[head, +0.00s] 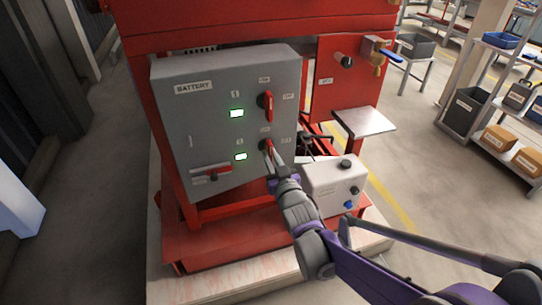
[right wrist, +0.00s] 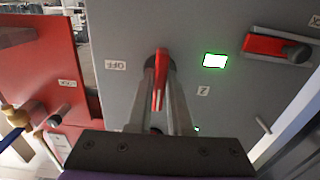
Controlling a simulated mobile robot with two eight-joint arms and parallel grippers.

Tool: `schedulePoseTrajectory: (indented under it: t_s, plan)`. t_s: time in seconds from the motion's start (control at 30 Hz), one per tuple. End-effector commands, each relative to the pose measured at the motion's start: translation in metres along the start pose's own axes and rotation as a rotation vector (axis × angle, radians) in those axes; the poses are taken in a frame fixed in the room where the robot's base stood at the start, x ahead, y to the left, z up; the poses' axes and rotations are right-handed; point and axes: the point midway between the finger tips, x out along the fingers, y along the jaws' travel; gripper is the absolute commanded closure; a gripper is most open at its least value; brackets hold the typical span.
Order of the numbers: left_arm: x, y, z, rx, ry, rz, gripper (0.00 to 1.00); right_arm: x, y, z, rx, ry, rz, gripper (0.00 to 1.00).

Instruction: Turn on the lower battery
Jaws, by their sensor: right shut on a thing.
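The grey battery box (head: 213,130) is on the red frame, with two red rotary switches on its right side. The upper switch (head: 266,101) is free. My right gripper (head: 268,154) is shut on the lower switch (head: 267,145), which it partly hides. In the right wrist view the red handle (right wrist: 160,80) lies between the two fingers of my right gripper (right wrist: 160,92), beside an OFF label (right wrist: 115,65). The upper green light (head: 236,113) and the lower green light (head: 240,156) are both lit. My left gripper is not in view.
A red lever (head: 211,169) sits low on the box's left side. A blue-handled valve (head: 388,55) is at the upper right. Shelves stand farther right, with open floor between.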

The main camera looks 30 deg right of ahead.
Motion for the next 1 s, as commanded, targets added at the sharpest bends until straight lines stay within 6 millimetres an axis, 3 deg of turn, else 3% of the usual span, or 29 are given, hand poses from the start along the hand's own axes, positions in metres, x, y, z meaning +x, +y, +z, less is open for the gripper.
schedulePoseTrajectory:
  t_s: [0.1, 0.13, 0.3, 0.67, 1.0]
  plan:
    - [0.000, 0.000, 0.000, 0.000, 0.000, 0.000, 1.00, 0.000, 0.000, 0.001, -0.002, -0.001, 0.000, 1.00]
    - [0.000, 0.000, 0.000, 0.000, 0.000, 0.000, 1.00, 0.000, 0.000, 0.001, -0.001, -0.001, 0.000, 0.81]
    - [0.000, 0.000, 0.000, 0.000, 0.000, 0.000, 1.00, 0.000, 0.000, 0.000, 0.000, 0.000, 0.000, 0.53]
    - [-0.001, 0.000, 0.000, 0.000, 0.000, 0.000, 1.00, -0.006, 0.000, 0.000, 0.001, 0.000, 0.000, 0.53]
    - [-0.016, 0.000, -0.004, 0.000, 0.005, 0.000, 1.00, -0.069, 0.000, -0.002, 0.001, 0.001, 0.000, 0.53]
